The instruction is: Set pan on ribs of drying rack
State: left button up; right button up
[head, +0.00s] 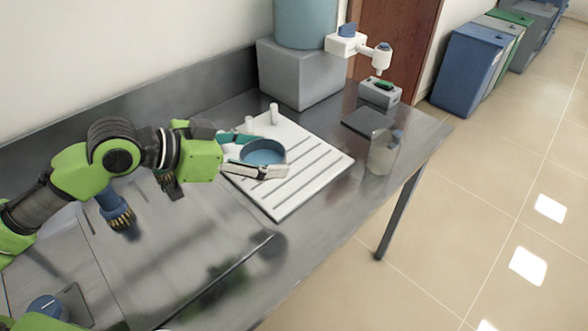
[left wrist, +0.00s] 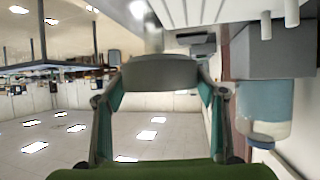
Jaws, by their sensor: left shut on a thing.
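The pan (head: 263,152) is round and shallow, with a blue inside and a dark rim. My left gripper (head: 262,156) is shut on it, with one finger on each side. In the left wrist view the pan (left wrist: 160,72) shows as a grey band between the fingertips. The drying rack (head: 288,198) is a white ribbed board lying on the metal counter, with white pegs at its back edge. The pan is over the rack's rear left part; I cannot tell whether it touches the ribs. My right gripper is not in view.
A grey block (head: 300,75) with a blue cylinder stands behind the rack. A dark plate (head: 368,121) and a clear beaker (head: 383,155) stand to its right. A brush (head: 118,212) is at the left. The rack's front and right ribs are bare.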

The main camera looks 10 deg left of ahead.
pick_arm(q)
jog(key=shift+w+d, duration=0.1)
jog(key=shift+w, duration=0.35)
jog(key=w+d+f+p, duration=0.2)
jog(key=w+f, duration=0.1)
jog(key=w, duration=0.5)
send_over(294, 168)
jog(key=f, duration=0.3)
jog(key=s+f, duration=0.1)
jog(key=f, duration=0.1)
jog(key=shift+f, duration=0.35)
jog(key=shift+w+f, duration=0.45)
jog(key=shift+f, duration=0.05)
notch_tip(294, 168, down, 3)
jog(key=shift+p, duration=0.45)
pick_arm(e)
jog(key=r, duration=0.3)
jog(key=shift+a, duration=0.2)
